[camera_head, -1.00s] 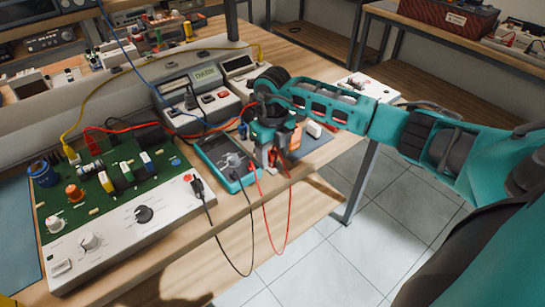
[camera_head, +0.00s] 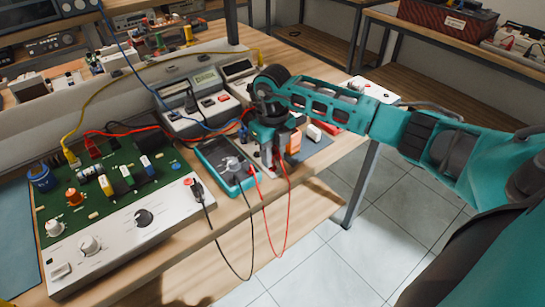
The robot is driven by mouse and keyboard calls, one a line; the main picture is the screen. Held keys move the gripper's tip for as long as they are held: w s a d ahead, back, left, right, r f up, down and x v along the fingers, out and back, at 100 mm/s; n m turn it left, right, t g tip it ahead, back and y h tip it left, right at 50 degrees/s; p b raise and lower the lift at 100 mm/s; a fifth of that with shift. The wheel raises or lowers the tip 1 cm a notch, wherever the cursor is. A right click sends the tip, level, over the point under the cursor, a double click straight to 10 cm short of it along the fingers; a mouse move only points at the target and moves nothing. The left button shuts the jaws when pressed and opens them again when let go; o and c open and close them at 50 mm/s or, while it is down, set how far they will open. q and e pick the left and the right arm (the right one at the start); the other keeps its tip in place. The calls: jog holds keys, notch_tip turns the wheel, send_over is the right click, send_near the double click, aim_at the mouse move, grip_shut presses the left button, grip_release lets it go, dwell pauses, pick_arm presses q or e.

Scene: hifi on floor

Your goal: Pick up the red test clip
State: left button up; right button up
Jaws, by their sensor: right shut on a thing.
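My right gripper (camera_head: 271,162) points down at the bench's front edge, just right of the teal multimeter (camera_head: 228,163). Its fingers are shut on the red test clip (camera_head: 276,157), which is mostly hidden between them. The clip's red lead (camera_head: 288,205) hangs in a loop below the bench edge and runs back up to the meter. A black lead (camera_head: 243,230) also hangs from the meter and runs to the white panel's right end. My left gripper is not in view.
A white control panel with a green circuit board (camera_head: 120,175) fills the bench's left. Bench instruments (camera_head: 197,100) stand behind the meter. An orange block (camera_head: 294,143) and a white block (camera_head: 314,131) sit close right of the gripper. The tiled floor (camera_head: 350,250) in front is clear.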

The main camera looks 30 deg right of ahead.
notch_tip(320, 180, up, 18)
notch_tip(320, 180, up, 8)
jog(key=p, duration=0.1)
send_over(273, 152)
jog(key=shift+f, duration=0.1)
dwell(1.3)
dwell(0.3)
